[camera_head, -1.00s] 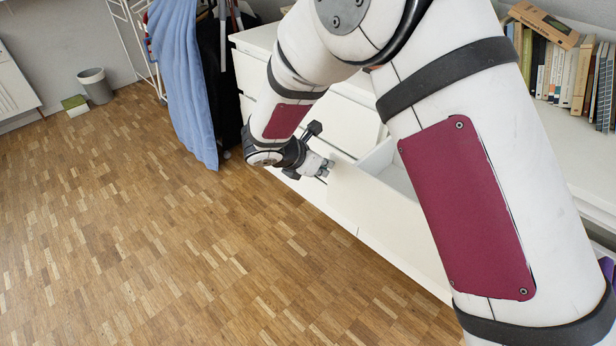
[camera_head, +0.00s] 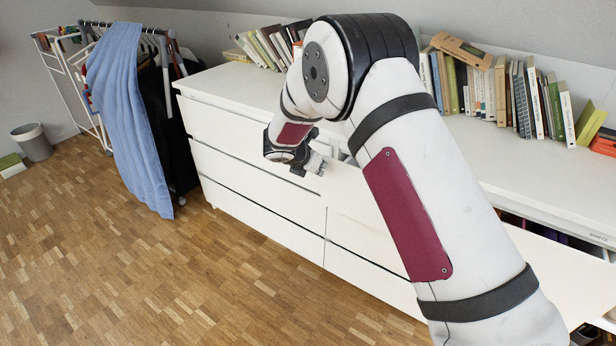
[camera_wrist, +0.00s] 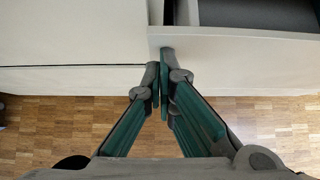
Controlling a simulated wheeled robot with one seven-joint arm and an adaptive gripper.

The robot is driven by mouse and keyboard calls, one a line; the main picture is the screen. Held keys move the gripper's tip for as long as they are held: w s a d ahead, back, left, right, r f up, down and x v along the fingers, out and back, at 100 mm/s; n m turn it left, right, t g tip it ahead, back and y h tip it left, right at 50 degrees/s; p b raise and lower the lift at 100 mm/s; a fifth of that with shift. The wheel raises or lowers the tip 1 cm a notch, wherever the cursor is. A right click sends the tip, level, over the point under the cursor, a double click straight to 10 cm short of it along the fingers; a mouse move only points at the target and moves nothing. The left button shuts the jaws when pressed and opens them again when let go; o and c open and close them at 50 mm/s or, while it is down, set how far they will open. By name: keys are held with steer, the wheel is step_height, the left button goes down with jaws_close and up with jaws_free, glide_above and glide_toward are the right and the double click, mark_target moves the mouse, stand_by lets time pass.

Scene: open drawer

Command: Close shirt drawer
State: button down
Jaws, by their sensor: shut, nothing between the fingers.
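A white drawer stands out from the white dresser (camera_head: 255,195); its front panel (camera_head: 365,215) is right of my gripper (camera_head: 322,166). In the wrist view its front (camera_wrist: 245,65) and dark inside (camera_wrist: 255,14) show, so it is partly open. My gripper (camera_wrist: 160,70) is shut and empty, its fingertips at the left end of that front; I cannot tell whether they touch it. My arm hides much of this drawer in the head view.
Books (camera_head: 490,90) stand along the dresser top. A clothes rack with a blue cloth (camera_head: 125,115) is left of the dresser. A grey bin (camera_head: 33,142) stands at far left. The wooden floor (camera_head: 130,270) in front is clear.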

mark_target(329, 157)
steer(key=w+d, duration=0.1)
steer(key=w, duration=0.1)
steer(key=w+d, duration=0.2)
steer(key=shift+w+d, duration=0.2)
steer(key=shift+w, duration=0.1)
steer(key=shift+w+d+r, duration=0.1)
